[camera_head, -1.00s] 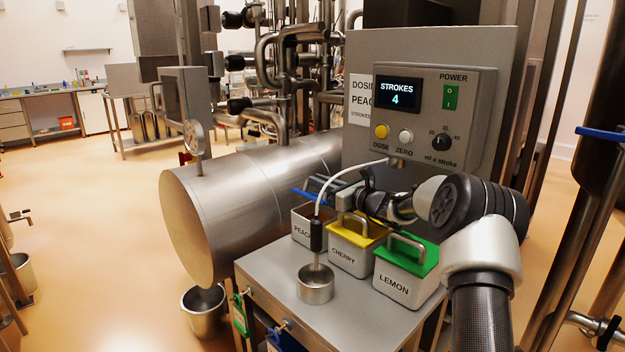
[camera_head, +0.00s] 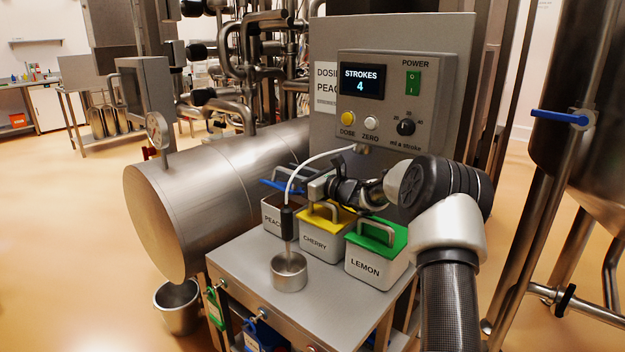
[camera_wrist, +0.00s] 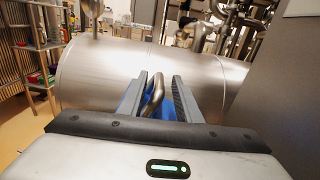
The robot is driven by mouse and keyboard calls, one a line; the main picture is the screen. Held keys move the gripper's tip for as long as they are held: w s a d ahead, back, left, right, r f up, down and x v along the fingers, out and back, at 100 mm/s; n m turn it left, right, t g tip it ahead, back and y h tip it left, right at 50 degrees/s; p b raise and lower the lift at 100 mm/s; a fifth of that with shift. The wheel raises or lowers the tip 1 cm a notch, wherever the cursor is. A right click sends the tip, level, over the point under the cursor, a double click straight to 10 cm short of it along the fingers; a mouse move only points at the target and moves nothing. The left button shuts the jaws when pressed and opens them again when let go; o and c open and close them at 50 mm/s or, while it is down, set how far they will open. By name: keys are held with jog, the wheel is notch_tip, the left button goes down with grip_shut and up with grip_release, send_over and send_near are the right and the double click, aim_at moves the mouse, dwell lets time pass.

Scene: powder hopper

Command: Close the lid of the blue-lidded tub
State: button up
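The blue-lidded tub (camera_head: 285,217), labelled PEACH, stands at the left of a row of tubs on the steel table. Its blue lid (camera_head: 275,185) is raised above the tub's opening, tilted open, and partly hidden by my gripper. My gripper (camera_head: 305,183) is at the lid, above the tub's back. In the wrist view my two fingers (camera_wrist: 160,97) stand on either side of the lid's metal handle (camera_wrist: 153,98), with a gap showing on the right. The blue lid (camera_wrist: 130,98) shows behind them.
The yellow-lidded CHERRY tub (camera_head: 325,240) and green-lidded LEMON tub (camera_head: 375,265) are shut, to the right under my arm. A steel cup (camera_head: 289,272) with a hose-fed nozzle stands in front. The dosing panel (camera_head: 400,95) rises behind, and a big steel cylinder (camera_head: 205,195) lies left.

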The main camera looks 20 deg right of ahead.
jog(key=p+v, duration=0.2)
jog(key=v, duration=1.4)
jog(key=shift+s, duration=0.15)
jog(key=shift+c, duration=0.4)
